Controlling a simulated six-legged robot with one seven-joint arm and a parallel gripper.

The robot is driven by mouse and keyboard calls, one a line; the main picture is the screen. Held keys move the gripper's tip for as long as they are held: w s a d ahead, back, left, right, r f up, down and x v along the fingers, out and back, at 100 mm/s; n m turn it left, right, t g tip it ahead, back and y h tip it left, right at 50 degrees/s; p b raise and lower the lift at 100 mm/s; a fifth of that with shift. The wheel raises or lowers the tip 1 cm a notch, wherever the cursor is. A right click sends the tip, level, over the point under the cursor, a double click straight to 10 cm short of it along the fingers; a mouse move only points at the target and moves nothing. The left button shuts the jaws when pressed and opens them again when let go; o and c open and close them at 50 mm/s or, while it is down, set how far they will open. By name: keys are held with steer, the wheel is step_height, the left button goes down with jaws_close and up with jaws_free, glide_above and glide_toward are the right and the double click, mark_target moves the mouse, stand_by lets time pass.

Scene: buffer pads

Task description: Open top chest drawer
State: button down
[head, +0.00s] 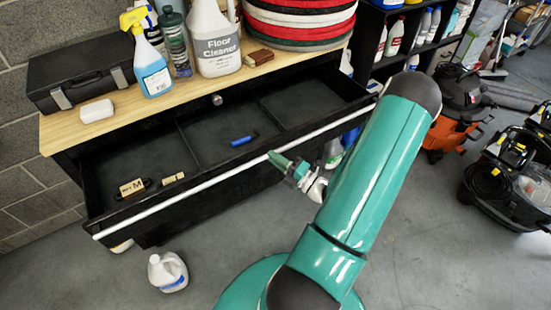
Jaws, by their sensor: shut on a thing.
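The top chest drawer (128,212) is pulled well out from the black chest with the wooden top (63,134). Its inside shows, with dividers, a small blue item (243,141) and small labelled blocks (132,187). A long light handle bar (215,182) runs along the drawer's front edge. My gripper (277,160) is at this bar, right of its middle, and shut on it. My green arm reaches in from the lower right and hides part of the drawer front's right side.
A black case, a spray bottle (150,65), a floor cleaner jug (214,42) and stacked round pads (298,20) stand on the top. Orange and black machines stand at right; grey floor between is clear.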

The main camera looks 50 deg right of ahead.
steer(key=c, duration=1.4)
jaws_free()
steer(key=shift+s, duration=0.1)
steer(key=v, duration=1.3)
steer(key=shift+s+f, duration=0.15)
steer(key=shift+s, duration=0.15)
